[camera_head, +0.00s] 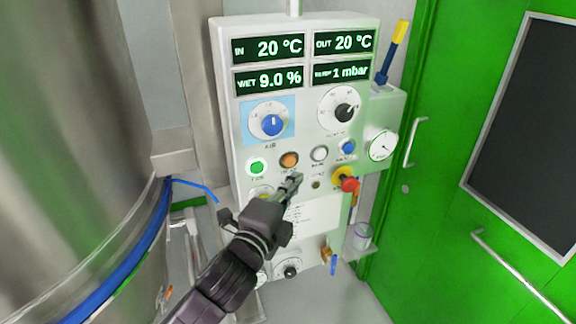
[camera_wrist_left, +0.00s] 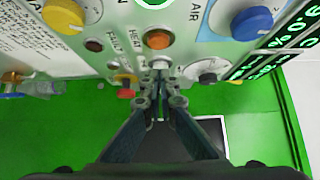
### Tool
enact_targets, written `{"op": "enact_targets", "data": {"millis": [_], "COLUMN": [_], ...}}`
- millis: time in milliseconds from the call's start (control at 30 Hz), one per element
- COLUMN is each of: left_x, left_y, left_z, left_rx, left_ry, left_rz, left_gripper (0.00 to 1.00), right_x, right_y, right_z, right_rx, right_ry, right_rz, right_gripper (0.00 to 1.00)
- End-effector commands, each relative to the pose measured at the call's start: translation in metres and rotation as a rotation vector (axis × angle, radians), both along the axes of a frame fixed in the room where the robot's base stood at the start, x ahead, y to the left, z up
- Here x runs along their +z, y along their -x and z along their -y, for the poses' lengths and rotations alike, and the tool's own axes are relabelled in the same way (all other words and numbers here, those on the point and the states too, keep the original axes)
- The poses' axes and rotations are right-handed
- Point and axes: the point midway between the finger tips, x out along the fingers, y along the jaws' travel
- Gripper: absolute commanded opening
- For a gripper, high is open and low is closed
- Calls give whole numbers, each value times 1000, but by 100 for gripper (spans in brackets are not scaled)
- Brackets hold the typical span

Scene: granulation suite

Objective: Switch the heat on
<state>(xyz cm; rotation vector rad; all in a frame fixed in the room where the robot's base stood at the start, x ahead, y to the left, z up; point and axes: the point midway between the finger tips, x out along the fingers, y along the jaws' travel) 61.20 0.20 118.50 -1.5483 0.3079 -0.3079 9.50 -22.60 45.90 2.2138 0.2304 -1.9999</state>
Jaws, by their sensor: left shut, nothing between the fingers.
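The control panel (camera_head: 225,75) stands upright ahead of me. Its orange button (camera_head: 289,160) is in the button row under the blue AIR knob, and the word HEAT is beside it in the left wrist view (camera_wrist_left: 158,40). The button looks orange; I cannot tell whether it is lit. My left gripper (camera_head: 294,180) is shut and empty, its tips just below the orange button in the head view. In the left wrist view its tips (camera_wrist_left: 160,68) are close to the button's edge; I cannot tell whether they touch. My right gripper is not in view.
A green button (camera_head: 257,167) is left of the orange one, and white (camera_head: 320,153) and blue (camera_head: 348,146) buttons are right. A red stop button (camera_head: 348,184) sticks out lower right. A large steel vessel (camera_head: 70,130) fills the left. A green door (camera_head: 450,120) is right.

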Motion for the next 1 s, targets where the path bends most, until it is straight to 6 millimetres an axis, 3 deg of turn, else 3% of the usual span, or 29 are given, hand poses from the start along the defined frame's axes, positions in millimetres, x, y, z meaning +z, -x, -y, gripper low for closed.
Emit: {"op": "enact_targets", "data": {"millis": [100, 300, 767, 1000], "left_x": [3, 1, 0, 1], "left_y": [-19, -37, -41, -59], "left_z": [-4, -11, -14, -22], "left_rx": [2, 0, -1, 3], "left_ry": [-3, 0, 0, -2], "left_rz": [-2, -1, 0, 1], "left_gripper": [0, 0, 0, 0], "right_x": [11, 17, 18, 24], "right_y": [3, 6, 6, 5], "right_z": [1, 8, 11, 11], "right_rx": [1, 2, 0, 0], "right_ry": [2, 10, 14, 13], "right_rz": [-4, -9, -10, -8], "right_gripper": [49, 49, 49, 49]}}
